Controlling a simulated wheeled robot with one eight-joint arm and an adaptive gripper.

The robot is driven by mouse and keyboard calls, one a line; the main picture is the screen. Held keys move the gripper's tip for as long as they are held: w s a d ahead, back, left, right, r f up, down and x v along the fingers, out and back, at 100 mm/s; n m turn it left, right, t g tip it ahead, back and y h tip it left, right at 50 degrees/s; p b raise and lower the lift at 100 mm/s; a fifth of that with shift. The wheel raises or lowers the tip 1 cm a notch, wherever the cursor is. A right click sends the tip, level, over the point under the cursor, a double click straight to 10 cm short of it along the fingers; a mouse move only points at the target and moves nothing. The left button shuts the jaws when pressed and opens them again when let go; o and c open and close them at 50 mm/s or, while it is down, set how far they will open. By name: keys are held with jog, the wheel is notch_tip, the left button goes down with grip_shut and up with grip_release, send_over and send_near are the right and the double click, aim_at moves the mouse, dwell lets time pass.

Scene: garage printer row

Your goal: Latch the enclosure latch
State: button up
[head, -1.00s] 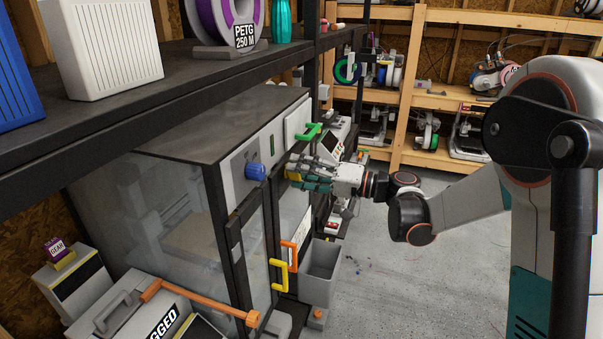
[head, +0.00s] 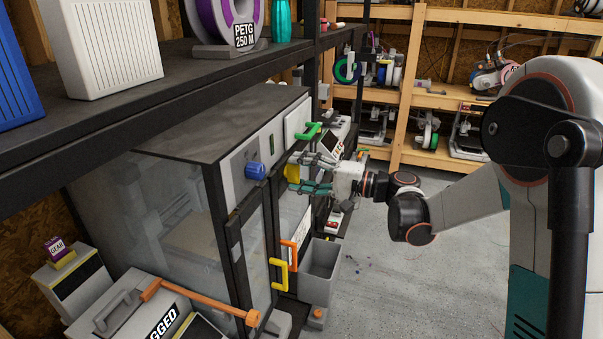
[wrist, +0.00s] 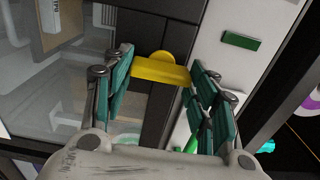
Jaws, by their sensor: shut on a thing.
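The enclosure (head: 215,125) is a dark-framed cabinet with clear panels at the left of the head view. Its yellow latch (head: 292,169) is on the front, right of a blue knob (head: 255,172). In the wrist view the latch (wrist: 160,73) is a flat yellow bar with a round hub, lying across the black frame. My gripper (head: 299,174) is shut on the latch, one finger above and one below in the head view. In the wrist view the gripper (wrist: 159,82) has a teal pad at each end of the bar. The inner pad faces are partly hidden.
A green handle (head: 308,131) sits just above my gripper. Yellow (head: 279,275) and orange (head: 290,256) handles are on the front below. A grey bin (head: 321,270) stands on the floor beneath. A dark shelf (head: 190,62) overhangs the enclosure. The floor at right is open.

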jog(key=o, duration=1.1)
jog(key=shift+c, duration=0.2)
jog(key=shift+d, duration=0.1)
jog(key=v, duration=1.2)
